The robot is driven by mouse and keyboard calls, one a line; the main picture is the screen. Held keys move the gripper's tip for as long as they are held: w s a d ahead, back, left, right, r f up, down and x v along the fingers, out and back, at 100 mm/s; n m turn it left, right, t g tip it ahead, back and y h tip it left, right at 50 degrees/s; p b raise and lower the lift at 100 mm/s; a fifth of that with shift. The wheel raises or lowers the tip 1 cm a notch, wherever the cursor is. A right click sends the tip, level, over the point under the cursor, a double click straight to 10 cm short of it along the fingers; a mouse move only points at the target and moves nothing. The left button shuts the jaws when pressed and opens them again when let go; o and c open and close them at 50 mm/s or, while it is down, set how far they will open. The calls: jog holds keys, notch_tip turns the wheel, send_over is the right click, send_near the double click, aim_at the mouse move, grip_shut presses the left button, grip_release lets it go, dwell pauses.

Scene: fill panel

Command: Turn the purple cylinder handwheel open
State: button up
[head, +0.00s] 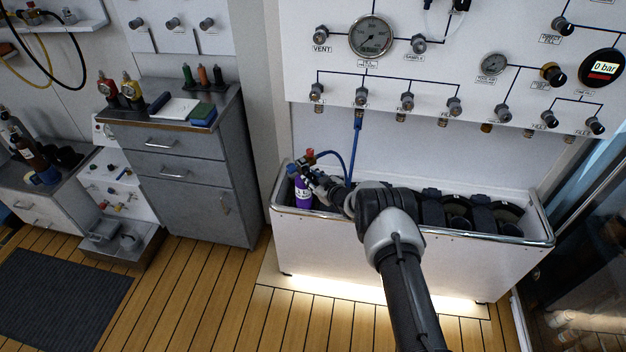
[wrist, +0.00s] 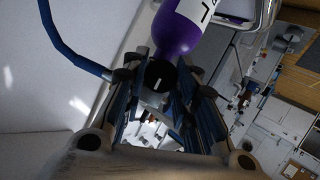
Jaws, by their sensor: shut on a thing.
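The purple cylinder (head: 302,192) with a white label stands at the left end of the white trough. It also shows at the top of the wrist view (wrist: 177,37). Its black round handwheel (wrist: 157,74), with a light line on its face, sits at the cylinder's valve end. My gripper (head: 312,176) reaches the valve from the right. In the wrist view my gripper's fingers (wrist: 164,85) lie on both sides of the handwheel and are shut on it. In the head view the handwheel is hidden behind my gripper.
A blue hose (head: 355,150) runs from the wall panel (head: 440,85) down to the valve, close to my gripper. The white trough (head: 400,255) has a metal rim and holds dark round shapes at its right. A grey cabinet (head: 185,180) stands to the left. A digital gauge (head: 601,68) reads 0 bar.

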jog(key=c, duration=0.4)
jog(key=shift+o, duration=0.2)
jog(key=shift+n, duration=0.3)
jog(key=n+t, duration=0.1)
jog(key=n+h, duration=0.1)
jog(key=n, duration=0.1)
jog(key=shift+s+a+f+t+h, duration=0.2)
jog(key=shift+t+h, duration=0.1)
jog(key=shift+t, duration=0.1)
jog(key=shift+f+n+t, duration=0.15)
jog(key=shift+n+t, duration=0.8)
jog(key=shift+n, duration=1.5)
jog(key=shift+f+n+t, duration=0.1)
jog(key=shift+n+t, duration=0.9)
jog(key=shift+n, duration=1.5)
jog(key=shift+f+n+t, duration=0.15)
jog(key=shift+n+t, duration=0.8)
jog(key=shift+n, duration=1.8)
jog(key=o, duration=1)
